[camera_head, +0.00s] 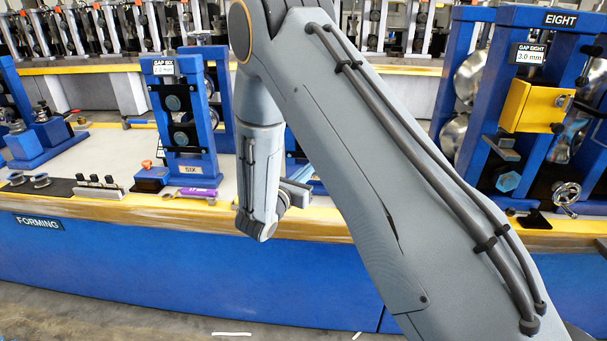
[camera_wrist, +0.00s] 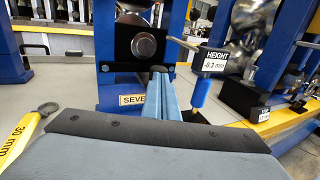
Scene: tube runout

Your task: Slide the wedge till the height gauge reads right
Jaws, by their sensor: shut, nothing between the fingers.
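The height gauge (camera_wrist: 214,62) stands right of centre in the wrist view. Its black display appears to read -0.3 mm, above a blue body (camera_wrist: 200,92). My gripper (camera_wrist: 159,74) points away from the wrist camera, its narrow fingers together and empty. The fingertips are left of the gauge, in front of the blue stand marked SEVEN (camera_wrist: 133,99). A dark round shaft end (camera_wrist: 147,45) shows on that stand just beyond them. I cannot make out the wedge; my gripper hides part of the stand's foot. In the head view my arm covers most of this stand.
A yellow 30 mm wrench (camera_wrist: 22,135) lies left of my gripper. Stand SIX (camera_head: 183,120) is left of my arm in the head view, with a purple-handled tool (camera_head: 195,192) before it. Stand EIGHT (camera_head: 510,60) is right, its display reading 3.0 mm.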

